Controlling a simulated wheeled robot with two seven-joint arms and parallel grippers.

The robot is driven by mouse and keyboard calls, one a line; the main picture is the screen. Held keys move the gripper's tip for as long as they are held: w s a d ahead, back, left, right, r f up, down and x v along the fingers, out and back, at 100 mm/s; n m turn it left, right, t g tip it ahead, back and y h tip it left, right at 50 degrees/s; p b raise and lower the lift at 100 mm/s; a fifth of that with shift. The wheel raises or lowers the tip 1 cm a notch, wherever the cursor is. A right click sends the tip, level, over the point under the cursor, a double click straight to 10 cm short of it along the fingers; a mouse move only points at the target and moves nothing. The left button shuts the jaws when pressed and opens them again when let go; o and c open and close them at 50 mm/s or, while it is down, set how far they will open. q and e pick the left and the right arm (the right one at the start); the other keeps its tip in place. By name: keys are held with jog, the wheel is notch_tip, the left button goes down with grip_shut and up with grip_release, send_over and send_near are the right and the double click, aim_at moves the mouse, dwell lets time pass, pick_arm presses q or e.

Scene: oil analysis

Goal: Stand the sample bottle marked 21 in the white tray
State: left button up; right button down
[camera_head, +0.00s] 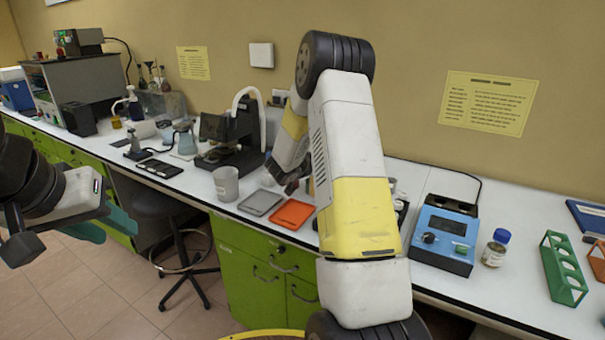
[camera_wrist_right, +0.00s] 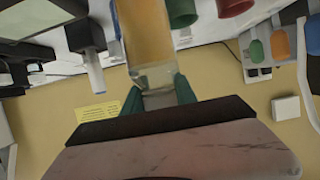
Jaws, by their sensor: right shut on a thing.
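My right gripper (camera_wrist_right: 158,92) is shut on a clear glass sample bottle (camera_wrist_right: 150,50) with amber liquid, seen close up in the right wrist view. No number shows on it, so I cannot tell whether it is 21. In the head view my right arm hides the bottle and most of that gripper. A light grey tray (camera_head: 260,202) and an orange tray (camera_head: 293,214) lie side by side on the bench below the arm. No plainly white tray can be made out. My left gripper (camera_head: 112,226), at the left, is open and empty, away from the bench.
A blue device (camera_head: 445,238), a blue-capped bottle (camera_head: 495,248) and a green rack (camera_head: 563,268) stand on the right of the bench. A grey beaker (camera_head: 226,184) and a dark microscope-like instrument (camera_head: 228,135) stand left of the trays. A stool (camera_head: 165,206) is in front.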

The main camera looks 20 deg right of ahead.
jog(key=shift+f, duration=1.7)
jog(key=shift+f, duration=0.1)
jog(key=c, duration=1)
grip_release()
